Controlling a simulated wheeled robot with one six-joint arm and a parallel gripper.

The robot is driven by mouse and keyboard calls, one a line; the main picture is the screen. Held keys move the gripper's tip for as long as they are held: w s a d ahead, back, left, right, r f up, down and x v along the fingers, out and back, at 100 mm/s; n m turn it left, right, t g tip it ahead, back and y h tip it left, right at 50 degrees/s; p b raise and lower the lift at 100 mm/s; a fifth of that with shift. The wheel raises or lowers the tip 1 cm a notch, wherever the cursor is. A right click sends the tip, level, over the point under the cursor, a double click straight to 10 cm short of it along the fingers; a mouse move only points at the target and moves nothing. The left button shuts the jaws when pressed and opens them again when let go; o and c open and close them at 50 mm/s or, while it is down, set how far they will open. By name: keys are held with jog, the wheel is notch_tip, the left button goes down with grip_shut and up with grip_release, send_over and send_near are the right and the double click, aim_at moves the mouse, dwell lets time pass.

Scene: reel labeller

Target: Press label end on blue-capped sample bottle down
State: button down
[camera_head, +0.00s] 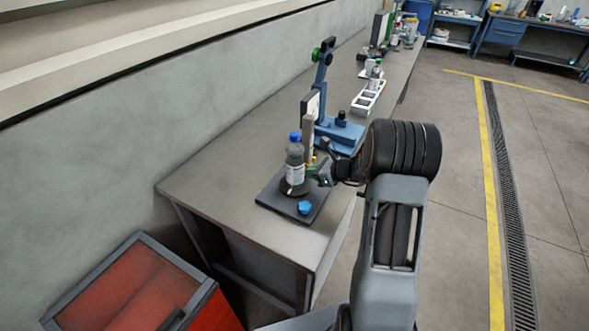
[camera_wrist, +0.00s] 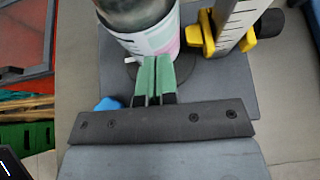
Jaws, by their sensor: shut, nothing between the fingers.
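The blue-capped sample bottle (camera_head: 294,155) stands upright on a round dark base on a dark mat (camera_head: 265,196). Its white label (camera_head: 294,174) wraps the lower body and also shows in the wrist view (camera_wrist: 150,41), with pink and green print. A small white tab (camera_wrist: 103,60) sticks out at the label's left edge; I cannot tell whether it is the label end. My gripper (camera_head: 320,177) is at the bottle's right side. In the wrist view its green fingers (camera_wrist: 154,62) are shut and empty, tips at the label's lower part; contact is unclear.
A scaled upright (camera_wrist: 236,25) with yellow clamps (camera_wrist: 207,30) stands close right of the bottle in the wrist view. A blue piece (camera_head: 304,208) lies on the mat's front. A blue stand (camera_head: 337,132) and white rack (camera_head: 368,98) are farther back. A red bin (camera_head: 125,290) stands below.

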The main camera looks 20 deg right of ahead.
jog(key=shift+w+d, duration=0.35)
jog(key=shift+w, duration=0.05)
dwell(0.7)
jog(key=shift+s+d, duration=2.05)
jog(key=shift+s, duration=0.15)
